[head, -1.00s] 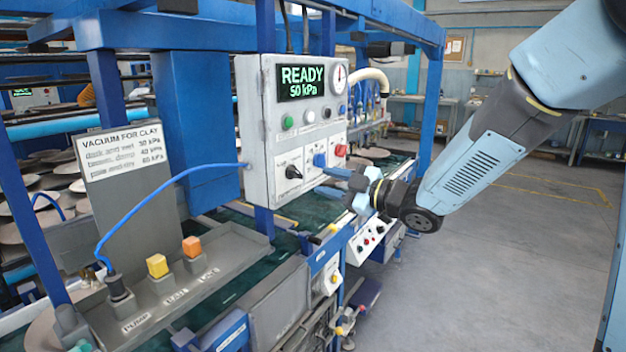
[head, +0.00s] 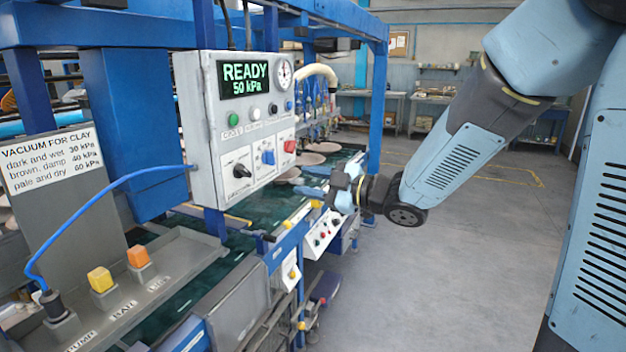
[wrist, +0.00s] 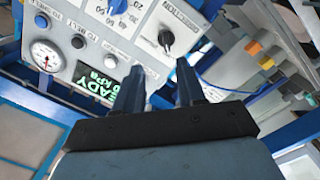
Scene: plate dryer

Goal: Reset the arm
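My gripper (head: 312,192) is at the end of my bent blue-and-black arm. In the head view it is just right of the grey control box (head: 203,120), apart from it and pointing left. In the wrist view two dark blue fingers (wrist: 160,78) stand apart with nothing between them, so the gripper is open. The box's display (head: 245,79) reads READY 50 kPa. The black knob also shows beyond the fingers in the wrist view (wrist: 165,40).
A blue hose (head: 95,193) runs from the box to a plug on the grey shelf, near a yellow (head: 100,279) and an orange block (head: 138,257). A vacuum sign (head: 50,160) stands at left. A blue frame post (head: 376,110) rises behind the gripper. Open floor (head: 455,255) lies right.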

